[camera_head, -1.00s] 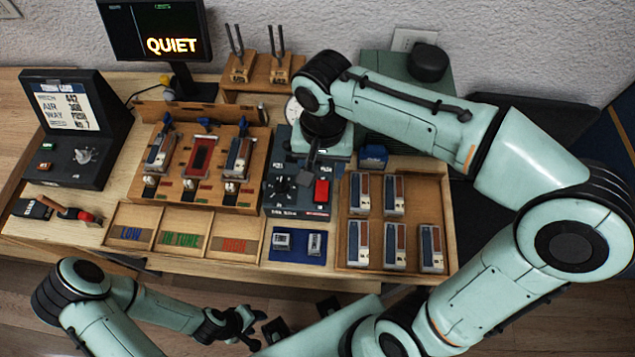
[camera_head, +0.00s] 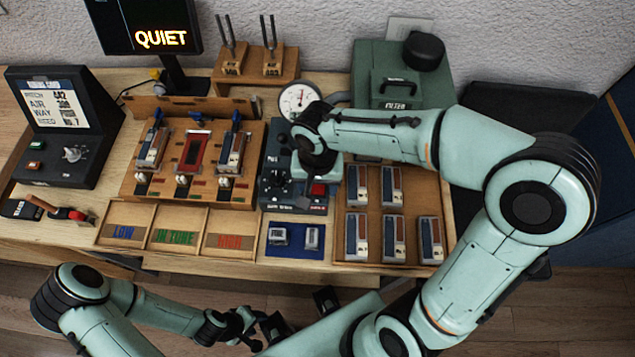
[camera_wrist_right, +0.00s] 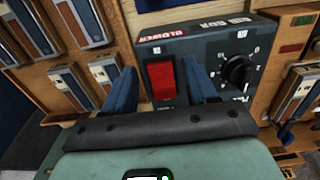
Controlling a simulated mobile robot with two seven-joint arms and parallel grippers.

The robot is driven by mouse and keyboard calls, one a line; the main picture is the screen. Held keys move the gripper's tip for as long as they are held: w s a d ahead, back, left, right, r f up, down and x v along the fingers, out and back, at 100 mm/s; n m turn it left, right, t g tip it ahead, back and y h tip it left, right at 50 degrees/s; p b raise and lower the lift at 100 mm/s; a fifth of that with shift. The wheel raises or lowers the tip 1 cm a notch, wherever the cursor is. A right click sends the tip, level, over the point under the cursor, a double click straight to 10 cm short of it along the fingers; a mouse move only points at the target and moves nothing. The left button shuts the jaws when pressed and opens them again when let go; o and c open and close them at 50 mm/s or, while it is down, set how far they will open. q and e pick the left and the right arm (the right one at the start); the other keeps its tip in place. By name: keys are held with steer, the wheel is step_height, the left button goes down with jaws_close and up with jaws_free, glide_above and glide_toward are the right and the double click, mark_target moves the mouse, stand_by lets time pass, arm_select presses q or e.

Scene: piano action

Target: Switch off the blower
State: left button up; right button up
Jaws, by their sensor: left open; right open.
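The blower's dark control box (camera_head: 288,207) stands mid-table, partly hidden by my right wrist. Its red rocker switch (camera_head: 318,189) shows beside the wrist. In the right wrist view the red switch (camera_wrist_right: 162,84) sits below a red "BLOWER" label (camera_wrist_right: 160,33), with a black knob (camera_wrist_right: 238,70) to its right. My right gripper (camera_wrist_right: 160,74) is open and empty, its blue fingers on either side of the switch in that picture. I cannot tell whether they touch the box. My left gripper (camera_head: 240,325) is open and empty in front of the table.
Right of the box is a wooden tray (camera_head: 440,258) with several reed blocks. A gauge (camera_head: 298,98) and a green cabinet (camera_head: 435,75) stand behind. A wooden rack (camera_head: 190,197) is left. The monitor (camera_head: 150,30) reads "QUIET".

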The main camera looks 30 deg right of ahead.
steer(key=c, duration=1.1)
steer(key=shift+o, duration=0.2)
steer(key=g+p, duration=0.1)
steer(key=p, duration=0.1)
steer(key=w+g+y+p, duration=0.1)
steer(key=p, duration=0.1)
steer(key=shift+d+r, duration=0.2)
steer(key=shift+r, duration=0.15)
steer(key=shift+f+g+y, duration=0.1)
steer(key=shift+g+y, duration=0.2)
arm_select(q)
steer(key=w+r, duration=0.2)
steer(key=r, duration=0.1)
steer(key=w+r, duration=0.1)
steer(key=shift+r, duration=0.4)
arm_select(e)
steer(key=shift+s, duration=0.1)
steer(key=o, duration=1.1)
steer(key=shift+c, duration=0.2)
